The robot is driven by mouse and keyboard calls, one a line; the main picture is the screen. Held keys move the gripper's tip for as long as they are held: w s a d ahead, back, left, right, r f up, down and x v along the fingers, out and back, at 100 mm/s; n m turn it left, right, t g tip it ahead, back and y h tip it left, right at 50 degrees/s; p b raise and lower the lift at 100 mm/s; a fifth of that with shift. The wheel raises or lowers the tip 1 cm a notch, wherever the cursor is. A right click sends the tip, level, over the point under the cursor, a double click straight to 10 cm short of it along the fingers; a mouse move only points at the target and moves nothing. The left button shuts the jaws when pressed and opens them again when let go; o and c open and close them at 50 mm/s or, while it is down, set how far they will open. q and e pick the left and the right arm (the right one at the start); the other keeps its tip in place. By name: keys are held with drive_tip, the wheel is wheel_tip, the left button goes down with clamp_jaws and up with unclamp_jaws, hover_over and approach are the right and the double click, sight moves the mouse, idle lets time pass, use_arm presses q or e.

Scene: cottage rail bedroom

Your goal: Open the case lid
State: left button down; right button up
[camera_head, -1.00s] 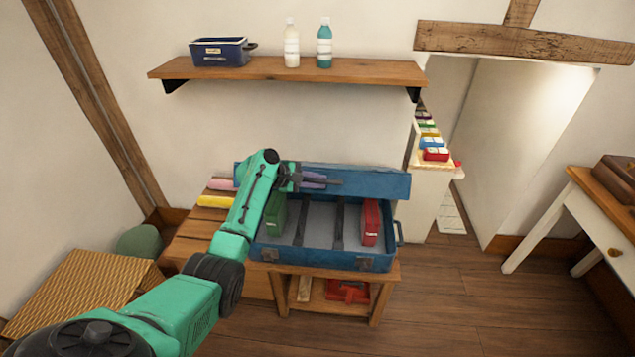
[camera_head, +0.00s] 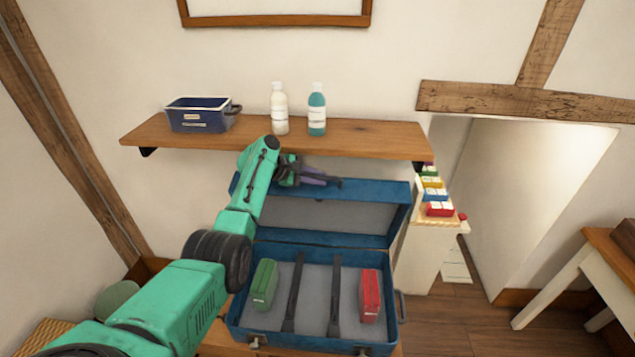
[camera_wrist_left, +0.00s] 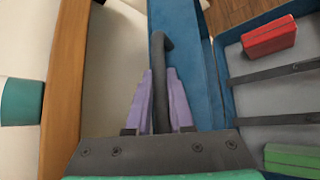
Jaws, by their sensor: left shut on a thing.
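The blue case (camera_head: 310,344) sits open below the shelf. Its lid (camera_head: 330,214) stands raised at the back, with its grey inside showing. I cannot tell whether the bar touches the lid. Inside the case are a green block (camera_head: 264,284), a red block (camera_head: 370,295) and two dark straps. My right gripper is out of view.
The wooden shelf (camera_head: 380,138) is close above the lid and my left gripper. It holds a blue bin (camera_head: 200,115), a white bottle (camera_head: 279,110) and a teal bottle (camera_head: 317,112). A white stand (camera_head: 420,260) with coloured boxes is close on the right.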

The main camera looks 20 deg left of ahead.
use_arm(q)
drive_tip(key=shift+w+a, duration=0.1)
drive_tip(key=shift+w, duration=0.1)
drive_tip(key=c, duration=0.8)
unclamp_jaws()
drive_tip(key=shift+s+a+r, duration=0.15)
drive_tip(key=shift+r, duration=0.05)
drive_tip(key=b+v, duration=0.1)
drive_tip(key=v, duration=1.3)
drive_tip(key=shift+f, duration=0.15)
